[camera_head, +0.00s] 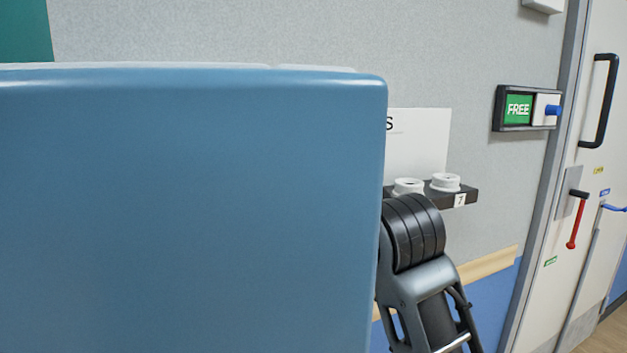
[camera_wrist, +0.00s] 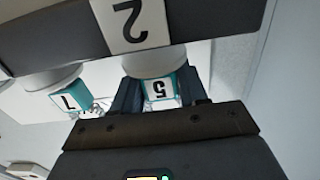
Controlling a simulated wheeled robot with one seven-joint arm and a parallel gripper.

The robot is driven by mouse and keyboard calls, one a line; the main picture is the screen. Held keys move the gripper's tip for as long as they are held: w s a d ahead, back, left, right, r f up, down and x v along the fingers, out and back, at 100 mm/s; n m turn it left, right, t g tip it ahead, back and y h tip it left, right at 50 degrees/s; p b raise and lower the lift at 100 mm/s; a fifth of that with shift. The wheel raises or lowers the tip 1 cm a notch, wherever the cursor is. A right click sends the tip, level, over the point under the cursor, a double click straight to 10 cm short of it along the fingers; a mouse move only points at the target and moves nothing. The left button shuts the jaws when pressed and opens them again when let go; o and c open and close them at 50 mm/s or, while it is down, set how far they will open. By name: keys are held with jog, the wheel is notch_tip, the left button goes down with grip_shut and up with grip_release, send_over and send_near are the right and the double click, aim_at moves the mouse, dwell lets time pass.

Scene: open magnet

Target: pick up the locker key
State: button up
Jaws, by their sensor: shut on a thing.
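In the wrist view, a locker key's tag (camera_wrist: 160,88), white with a teal edge and the number 5, sits between the two dark fingers of my gripper (camera_wrist: 160,92). The fingers are shut on it. It is just below a white round peg (camera_wrist: 155,60) under a dark rail (camera_wrist: 60,38); whether it still touches the peg I cannot tell. A second teal-edged tag (camera_wrist: 70,102), which looks marked 7, hangs at the left. In the head view my gripper and the held key are hidden.
In the head view, a large blue surface (camera_head: 190,210) covers the left half. A dark rail (camera_head: 470,197) with white pegs is on the grey wall beside my arm. A FREE sign (camera_head: 518,109) and a door with a black handle (camera_head: 602,100) are at the right.

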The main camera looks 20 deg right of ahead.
jog(key=c, duration=0.3)
